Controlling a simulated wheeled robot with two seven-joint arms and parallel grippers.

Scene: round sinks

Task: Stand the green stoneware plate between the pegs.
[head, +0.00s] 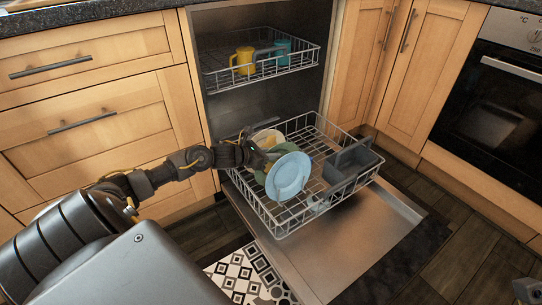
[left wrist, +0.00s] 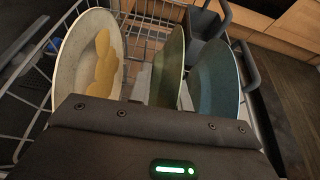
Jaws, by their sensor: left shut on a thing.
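The green stoneware plate (head: 286,147) is upright in the lower dishwasher rack (head: 318,125), partly hidden behind a light blue plate (head: 289,176). In the left wrist view the green plate (left wrist: 168,72) stands edge-on between a cream plate with yellow patches (left wrist: 90,62) and the blue plate (left wrist: 214,80). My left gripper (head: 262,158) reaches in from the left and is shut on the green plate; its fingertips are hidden. The pegs beneath the plates are hidden, so I cannot tell whether the green plate rests between them.
A grey cutlery basket (head: 352,167) fills the rack's right side. The upper rack (head: 225,80) holds a yellow mug (head: 243,61) and a teal mug (head: 282,47). The open dishwasher door (head: 345,250) lies below. Cabinets and an oven flank the dishwasher.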

